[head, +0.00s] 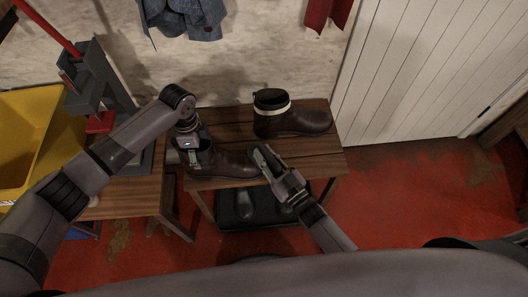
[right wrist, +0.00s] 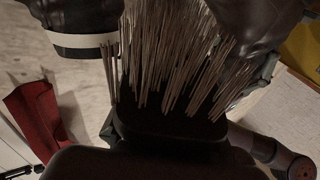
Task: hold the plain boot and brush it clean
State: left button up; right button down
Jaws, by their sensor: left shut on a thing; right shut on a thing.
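A dark brown plain boot (head: 226,163) stands on the wooden bench, its toe to the right. My left gripper (head: 194,158) is shut on its shaft from above. My right gripper (head: 268,160) is shut on a brush at the boot's toe end; the head view shows little of the brush. In the right wrist view the brush (right wrist: 170,65) has long pale bristles on a dark head, which hide part of the dark leather behind. I cannot tell whether the bristles touch the boot. A second boot (head: 290,118), with a pale band, stands further back on the bench.
The wooden bench (head: 322,160) has free room at its right. Dark footwear (head: 244,204) sits on the shelf below. A yellow bin (head: 22,125) and a grey stand with a red handle (head: 92,88) are at the left. A white door (head: 425,70) is at the right.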

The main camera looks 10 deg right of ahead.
aim_at(273, 158)
pick_arm(q)
jog(key=shift+s+d+f, duration=0.2)
pick_arm(e)
jog(key=shift+v, duration=1.1)
jog(key=shift+w+a+r, duration=0.1)
jog(key=shift+w+a, duration=0.1)
jog(key=shift+w, duration=0.65)
jog(key=shift+w+a, duration=0.2)
jog(key=shift+w, duration=0.7)
jog(key=shift+d+v, duration=0.15)
jog(key=shift+v, duration=0.75)
jog(key=shift+d+v, duration=0.15)
jog(key=shift+v, duration=0.75)
jog(key=shift+a+f+x, duration=0.15)
jog(key=shift+x, duration=0.8)
jog(key=shift+a+f+x, duration=0.1)
jog(key=shift+x, duration=0.8)
jog(key=shift+a+v, duration=0.15)
jog(key=shift+v, duration=0.85)
jog(key=shift+a+v, duration=0.15)
jog(key=shift+v, duration=0.8)
jog(key=shift+s+r, duration=0.1)
jog(key=shift+s, duration=0.05)
pick_arm(q)
jog(key=shift+a, duration=0.1)
pick_arm(e)
jog(key=shift+r, duration=0.1)
